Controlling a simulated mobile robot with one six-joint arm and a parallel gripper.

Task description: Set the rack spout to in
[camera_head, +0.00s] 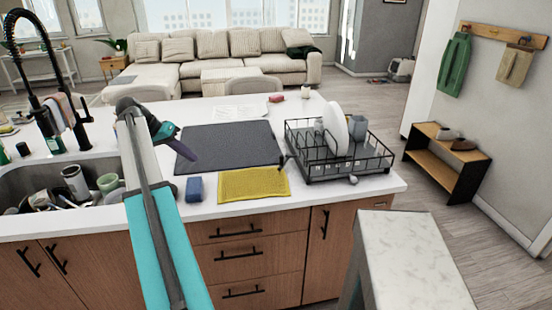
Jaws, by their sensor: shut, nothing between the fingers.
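The black wire dish rack (374,160) stands on a dark tray at the right end of the white counter. It holds white plates (336,124) and a grey cup (357,127). A small light grey piece (353,180) sticks out at the tray's front edge, over the counter; it looks like the spout. How far it is pulled out is hard to tell. My gripper (191,165) is shut and empty over the left part of the dark mat, well left of the rack and touching nothing that I can see.
A sink (20,190) with dishes is at the left. A pale-topped block (415,255) stands in front of the counter's right end.

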